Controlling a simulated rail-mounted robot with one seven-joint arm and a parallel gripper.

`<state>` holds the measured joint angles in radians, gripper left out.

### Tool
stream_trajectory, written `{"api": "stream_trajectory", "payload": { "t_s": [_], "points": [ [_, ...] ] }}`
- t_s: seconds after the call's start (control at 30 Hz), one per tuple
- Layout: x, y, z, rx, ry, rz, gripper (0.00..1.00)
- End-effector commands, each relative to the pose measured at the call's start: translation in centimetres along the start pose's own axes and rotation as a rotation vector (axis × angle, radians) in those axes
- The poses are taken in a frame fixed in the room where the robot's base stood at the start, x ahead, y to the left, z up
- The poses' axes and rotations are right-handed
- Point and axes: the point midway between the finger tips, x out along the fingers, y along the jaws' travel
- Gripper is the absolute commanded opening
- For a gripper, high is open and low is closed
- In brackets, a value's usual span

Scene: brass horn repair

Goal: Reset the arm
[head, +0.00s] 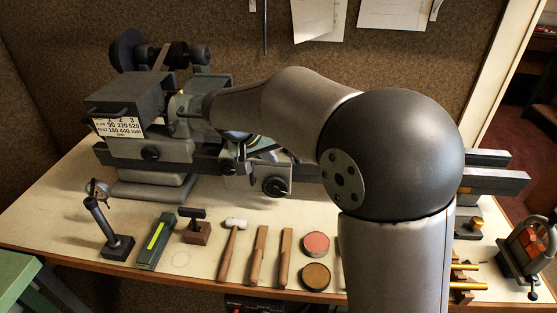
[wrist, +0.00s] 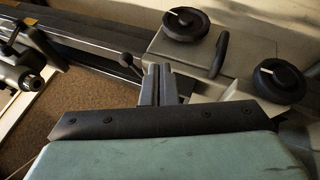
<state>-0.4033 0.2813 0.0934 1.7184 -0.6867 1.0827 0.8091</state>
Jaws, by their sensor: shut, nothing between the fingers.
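My gripper (wrist: 158,70) shows in the wrist view with its two grey fingers together and nothing between them. It is over the bed and carriage of a small lathe, with a black hand knob (wrist: 184,24) and a second knob (wrist: 279,80) to its right. In the head view the lathe (head: 150,150) stands at the back left of the bench. My arm reaches across in front of the lathe, and my gripper cannot be made out there. I cannot tell from the wrist view how far the fingers are above the lathe.
The pale bench top (head: 60,215) holds a mallet (head: 233,240), wooden sticks (head: 259,255), a red tin (head: 316,244), a brown tin (head: 316,276), a green box (head: 157,240) and a dial stand (head: 105,225) along the front. A vise (head: 530,245) stands at the right.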

Motion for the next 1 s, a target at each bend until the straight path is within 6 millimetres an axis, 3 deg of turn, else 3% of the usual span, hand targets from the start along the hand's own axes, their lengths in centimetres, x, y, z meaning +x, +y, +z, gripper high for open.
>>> {"api": "stream_trajectory", "payload": {
  "t_s": [0.1,0.3,0.47,0.57,0.67,0.83,1.0],
  "points": [
    [-3.0,0.2,0.1,0.004,0.006,-0.003,0.00],
    [-6.8,0.5,0.4,0.002,0.005,-0.004,0.00],
    [-8.3,0.7,0.5,0.001,0.002,-0.003,0.00],
    [-8.0,1.8,1.6,-0.008,-0.022,-0.012,0.00],
    [-6.2,4.4,4.7,-0.035,-0.091,-0.043,0.00],
    [-2.0,9.3,14.5,-0.072,-0.246,-0.173,0.00],
    [0.7,11.3,24.4,-0.050,-0.335,-0.327,0.00]
  ]
}}
